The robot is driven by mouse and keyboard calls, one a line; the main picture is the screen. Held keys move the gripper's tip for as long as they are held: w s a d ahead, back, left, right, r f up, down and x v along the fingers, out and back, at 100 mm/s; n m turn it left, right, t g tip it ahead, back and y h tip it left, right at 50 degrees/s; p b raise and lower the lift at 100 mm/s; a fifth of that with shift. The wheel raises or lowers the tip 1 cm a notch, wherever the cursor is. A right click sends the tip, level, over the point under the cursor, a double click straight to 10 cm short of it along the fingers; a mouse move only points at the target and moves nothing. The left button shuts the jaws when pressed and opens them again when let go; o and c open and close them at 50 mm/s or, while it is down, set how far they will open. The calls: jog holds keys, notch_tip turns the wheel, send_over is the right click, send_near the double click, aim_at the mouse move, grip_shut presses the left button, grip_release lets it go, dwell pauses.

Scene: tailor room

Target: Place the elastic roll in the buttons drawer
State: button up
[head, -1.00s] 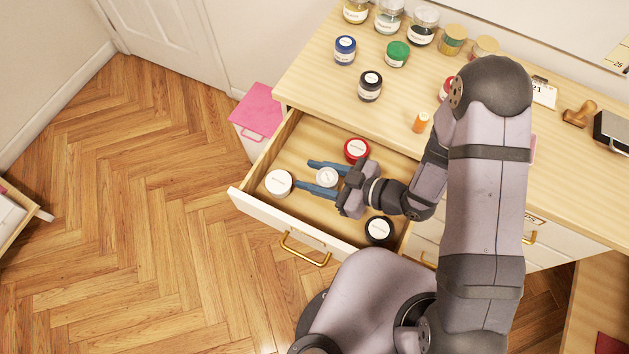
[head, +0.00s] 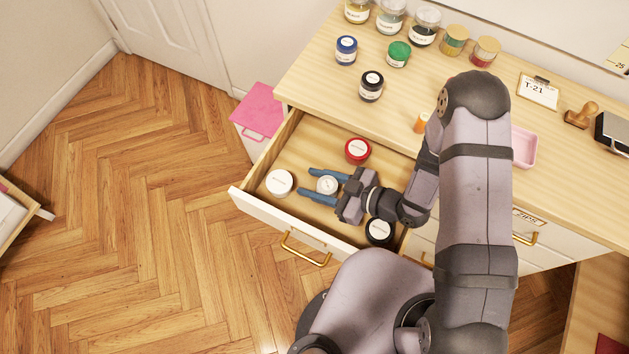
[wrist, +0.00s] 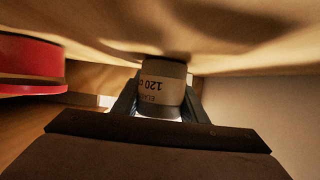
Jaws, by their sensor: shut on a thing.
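The elastic roll (head: 327,185) is a small white round thing with a pale top. My gripper (head: 318,184) has its two blue fingers on either side of it and is shut on it, inside the open drawer (head: 262,214). In the wrist view, the roll (wrist: 163,84) sits between the fingertips, with its printed label upside down. It is close to a wooden surface of the drawer; I cannot tell whether it touches. The drawer's own name label is not readable.
The drawer also holds a white-lidded tin (head: 279,183), a red tin (head: 357,150) and a black tin (head: 379,231). Jars, an orange spool (head: 421,123), a pink tray (head: 523,147) and a stamp (head: 580,115) stand on the tabletop (head: 320,85). Bare drawer floor shows between the tins.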

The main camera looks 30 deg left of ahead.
aim_at(326, 186)
jog(key=shift+f, duration=0.2)
jog(key=o, duration=1)
jog(key=shift+o, duration=0.2)
jog(key=shift+r, duration=0.1)
jog(key=shift+r, duration=0.15)
jog(key=v, duration=0.3)
jog(key=shift+d, duration=0.15)
jog(key=shift+r, duration=3.45)
